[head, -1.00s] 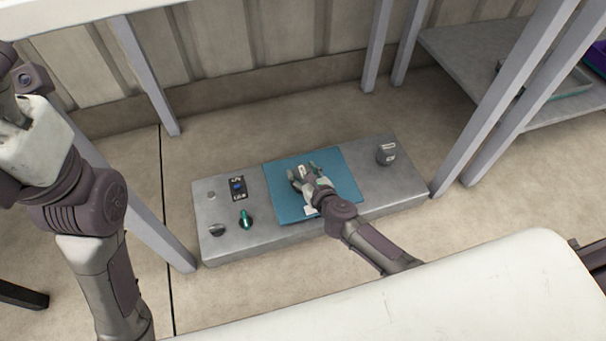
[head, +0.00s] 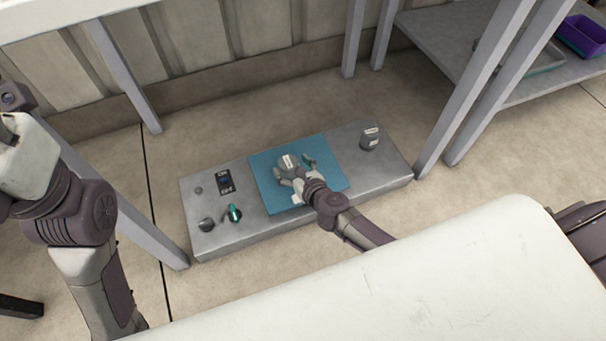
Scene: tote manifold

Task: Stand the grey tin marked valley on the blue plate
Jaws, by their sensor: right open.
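A grey tin with a pale label on top (head: 288,162) is on the blue plate (head: 330,172), left of its middle and towards the back. It looks upright. A second grey tin with a pale label (head: 369,139) stands right of the plate. The lettering on both labels is too small to read. My right gripper (head: 296,169) is open low over the plate, at the near right side of the first tin, with its fingers close about it. Whether they touch the tin I cannot tell. My left arm is at the left edge, its gripper out of view.
The plate lies on a low grey slab (head: 225,237). Grey table legs (head: 480,85) stand behind and right. A purple tote (head: 582,35) is on a shelf at right.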

